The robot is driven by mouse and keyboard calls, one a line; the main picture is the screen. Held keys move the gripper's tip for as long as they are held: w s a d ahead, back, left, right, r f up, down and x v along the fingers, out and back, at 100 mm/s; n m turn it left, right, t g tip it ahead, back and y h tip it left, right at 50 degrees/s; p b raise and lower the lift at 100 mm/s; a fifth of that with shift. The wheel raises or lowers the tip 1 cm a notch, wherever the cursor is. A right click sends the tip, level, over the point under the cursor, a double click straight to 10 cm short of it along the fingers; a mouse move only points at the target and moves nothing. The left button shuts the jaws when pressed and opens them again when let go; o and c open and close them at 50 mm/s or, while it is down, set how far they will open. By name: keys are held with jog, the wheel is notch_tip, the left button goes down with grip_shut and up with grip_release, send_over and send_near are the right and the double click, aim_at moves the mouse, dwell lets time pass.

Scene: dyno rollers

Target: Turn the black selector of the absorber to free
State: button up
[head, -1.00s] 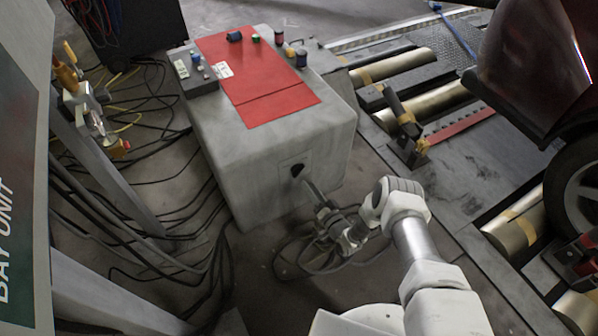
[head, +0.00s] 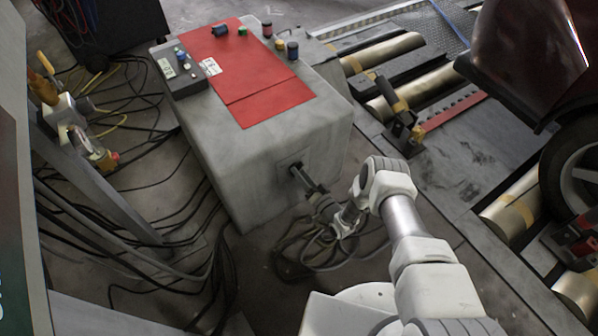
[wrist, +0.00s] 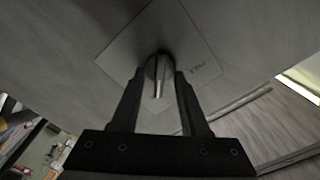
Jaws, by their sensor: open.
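The absorber (head: 225,165) is a large grey box with a red top panel, left of centre in the head view. The black selector (wrist: 158,72) is on a pale square plate (wrist: 125,57) on the box's side. It looks like a round knob with a light line down it in the wrist view. My gripper (wrist: 160,76) is open, with one finger on each side of the selector; I cannot tell whether they touch it. In the head view my gripper (head: 298,171) reaches the plate and mostly hides the selector. A small label on the plate is too dim to read surely.
Cables (head: 305,250) lie coiled on the floor below my gripper, and more run along the left. Rollers (head: 400,95) and a dark red car (head: 525,60) are at the right. A small control box (head: 185,72) sits on the absorber's top.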

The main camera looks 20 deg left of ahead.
grip_shut()
dwell(0.6)
jog(key=shift+s+a+n, duration=0.1)
jog(key=shift+n, duration=4.3)
jog(key=shift+s+a+n, duration=0.1)
jog(key=shift+n, duration=4.6)
